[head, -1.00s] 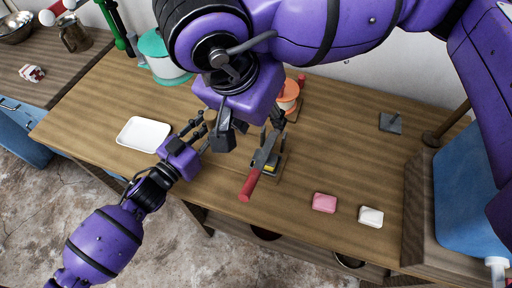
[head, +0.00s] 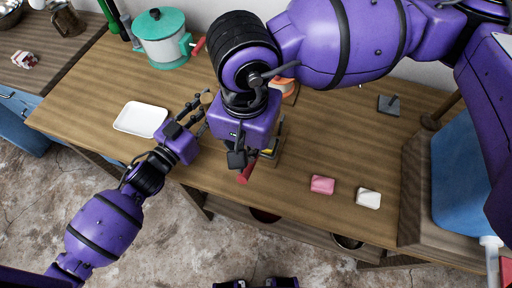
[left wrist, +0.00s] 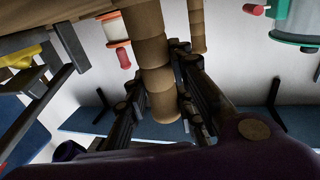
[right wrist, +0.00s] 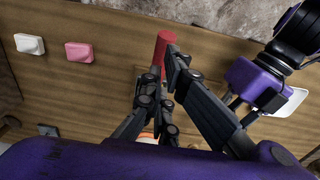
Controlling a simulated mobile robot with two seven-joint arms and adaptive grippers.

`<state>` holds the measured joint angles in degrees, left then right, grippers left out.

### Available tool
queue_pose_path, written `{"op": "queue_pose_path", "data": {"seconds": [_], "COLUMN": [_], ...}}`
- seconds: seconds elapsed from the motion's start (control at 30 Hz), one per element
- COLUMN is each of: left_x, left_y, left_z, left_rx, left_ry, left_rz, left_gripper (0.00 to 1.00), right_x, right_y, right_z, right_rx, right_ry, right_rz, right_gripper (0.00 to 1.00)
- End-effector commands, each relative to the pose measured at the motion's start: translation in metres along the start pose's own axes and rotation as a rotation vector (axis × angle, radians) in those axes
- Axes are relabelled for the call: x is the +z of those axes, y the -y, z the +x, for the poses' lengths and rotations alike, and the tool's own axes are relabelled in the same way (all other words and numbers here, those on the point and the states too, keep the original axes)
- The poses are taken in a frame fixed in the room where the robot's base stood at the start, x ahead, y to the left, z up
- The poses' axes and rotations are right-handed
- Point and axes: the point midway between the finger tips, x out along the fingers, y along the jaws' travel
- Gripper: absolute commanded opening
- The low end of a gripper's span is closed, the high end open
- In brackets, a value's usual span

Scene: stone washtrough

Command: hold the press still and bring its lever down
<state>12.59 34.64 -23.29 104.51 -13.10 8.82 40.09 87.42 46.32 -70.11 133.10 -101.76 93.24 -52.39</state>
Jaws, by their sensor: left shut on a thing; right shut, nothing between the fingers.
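The press (head: 272,146), with a yellow part and dark uprights, stands on the wooden table, partly hidden by my right gripper. Its red lever handle (head: 246,173) points towards the front edge; the handle also shows in the right wrist view (right wrist: 162,48). My right gripper (head: 240,158) is shut and empty, over the lever; its fingertips (right wrist: 160,75) look close beside the handle, contact unclear. My left gripper (head: 204,108) is shut on a brown ringed post (left wrist: 153,52), left of the press. I cannot tell whether the post belongs to the press.
A white tray (head: 140,119) lies at left, a teal-lidded pot (head: 163,45) behind. Pink (head: 322,185) and white (head: 368,198) soap-like blocks lie at right. A grey flat piece (head: 389,105) lies at back right, near a blue container (head: 462,185).

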Motion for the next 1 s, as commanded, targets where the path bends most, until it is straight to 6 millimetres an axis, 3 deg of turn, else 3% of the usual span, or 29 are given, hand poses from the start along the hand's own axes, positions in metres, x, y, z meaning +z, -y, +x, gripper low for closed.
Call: {"op": "queue_pose_path", "data": {"seconds": [0.3,1.0], "left_x": [0.0,0.0], "left_y": [-0.001,-0.001], "left_z": [0.0,0.0], "left_rx": [0.001,0.002], "left_ry": [-0.001,-0.001], "left_rz": [0.0,-0.001], "left_gripper": [0.0,0.0], "right_x": [0.0,0.0], "right_y": [0.0,0.0], "right_z": [0.025,0.027], "right_rx": [0.001,0.001], "right_ry": [-0.001,-0.001], "right_rz": [0.0,0.0], "right_gripper": [0.0,0.0]}}
